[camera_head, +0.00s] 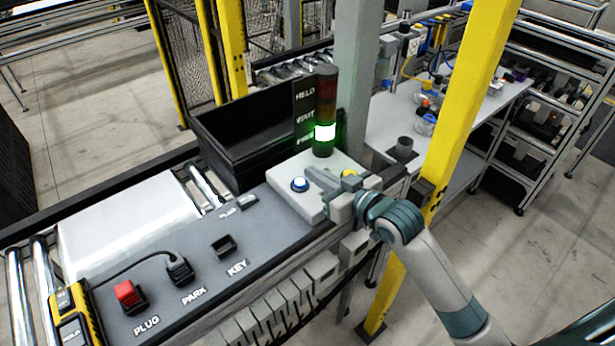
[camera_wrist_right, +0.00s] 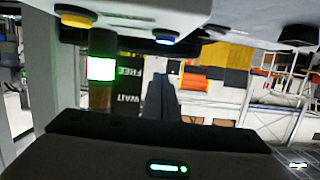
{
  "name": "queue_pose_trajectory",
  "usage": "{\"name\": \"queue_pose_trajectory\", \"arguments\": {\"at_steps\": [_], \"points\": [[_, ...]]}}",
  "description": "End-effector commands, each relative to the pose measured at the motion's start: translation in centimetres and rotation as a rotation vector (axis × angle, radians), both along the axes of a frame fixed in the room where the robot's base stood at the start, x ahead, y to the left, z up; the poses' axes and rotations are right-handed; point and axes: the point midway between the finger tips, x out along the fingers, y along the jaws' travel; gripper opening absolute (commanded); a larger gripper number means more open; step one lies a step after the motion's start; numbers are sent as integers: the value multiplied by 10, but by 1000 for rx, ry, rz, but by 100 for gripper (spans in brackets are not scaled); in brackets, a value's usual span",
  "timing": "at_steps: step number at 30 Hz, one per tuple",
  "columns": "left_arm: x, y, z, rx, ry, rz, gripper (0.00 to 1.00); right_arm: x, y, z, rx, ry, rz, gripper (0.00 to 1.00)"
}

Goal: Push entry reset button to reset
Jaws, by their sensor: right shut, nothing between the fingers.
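A pale button box (camera_head: 311,206) stands at the far right end of the grey console. A blue button (camera_head: 300,184) sits on its top and also shows in the wrist view (camera_wrist_right: 166,40). A yellow button (camera_head: 350,174) is partly hidden behind my right gripper and shows clearly in the wrist view (camera_wrist_right: 75,19). No label names either button legibly. My right gripper (camera_head: 314,174) is over the box, its fingers shut and empty, tips just right of the blue button. In the wrist view the fingertips (camera_wrist_right: 163,78) appear apart from it. My left gripper is out of view.
A stack light (camera_head: 326,110) glows green beside a HELD/WAIT/FREE sign (camera_head: 304,117). A black bin (camera_head: 245,135) stands behind the console. A yellow post (camera_head: 462,105) rises close to my right arm. A red plug (camera_head: 127,294) and a yellow handheld device (camera_head: 77,318) are at left.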

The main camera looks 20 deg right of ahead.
Motion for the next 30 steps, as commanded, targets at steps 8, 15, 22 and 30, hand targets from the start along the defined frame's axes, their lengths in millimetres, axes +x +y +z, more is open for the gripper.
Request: {"name": "queue_pose_trajectory", "arguments": {"at_steps": [8,15,22,30], "points": [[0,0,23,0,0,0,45,28,11,-20,0,7,1,0],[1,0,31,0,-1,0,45,29,12,-43,-1,1,1,0],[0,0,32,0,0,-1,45,29,12,-48,-1,0,1,0],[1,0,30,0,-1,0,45,31,12,-49,-1,0,1,0]]}}
